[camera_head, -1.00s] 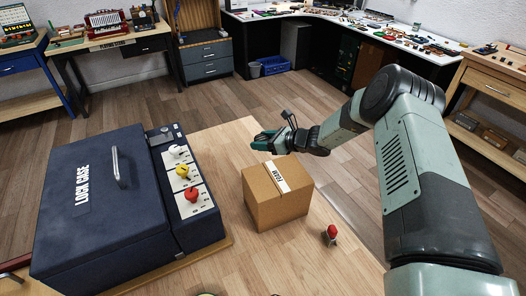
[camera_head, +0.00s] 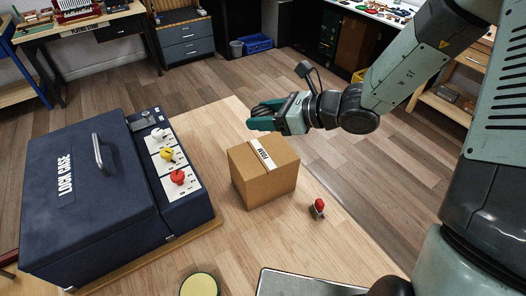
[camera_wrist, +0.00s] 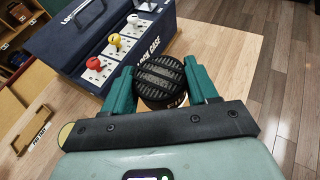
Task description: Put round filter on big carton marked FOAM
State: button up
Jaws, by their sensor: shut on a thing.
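The big carton marked FOAM (camera_head: 258,188) is a closed brown box standing on the wooden table, with a pale label strip across its top. My gripper (camera_head: 262,115) appears above the carton's far side in the head view, apart from its top. In the wrist view my gripper (camera_wrist: 163,84) is shut on the round filter (camera_wrist: 160,72), a black disc with a ribbed face between the green fingers. The filter is hard to make out in the head view. Most of the carton is hidden in the wrist view; a small tan and white patch shows below the filter.
A dark blue lock case (camera_head: 85,190) with white, yellow and red knobs stands left of the carton. A small red-topped part (camera_head: 318,208) sits right of the carton. A round yellowish lid (camera_head: 199,285) and a grey-edged tray (camera_head: 290,282) lie at the front. Bare table surrounds the carton.

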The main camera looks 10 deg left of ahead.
aim_at(264, 154)
notch_tip(264, 154, down, 10)
jog(key=shift+s+r, duration=0.1)
jog(key=shift+s, duration=0.05)
dwell(0.3)
jog(key=o, duration=1.1)
jog(key=shift+c, duration=0.2)
jog(key=shift+d+r, duration=0.1)
jog(key=shift+d, duration=0.1)
jog(key=v, duration=1.1)
jog(key=shift+d+r, duration=0.2)
jog(key=shift+d, duration=0.1)
jog(key=shift+s, duration=0.15)
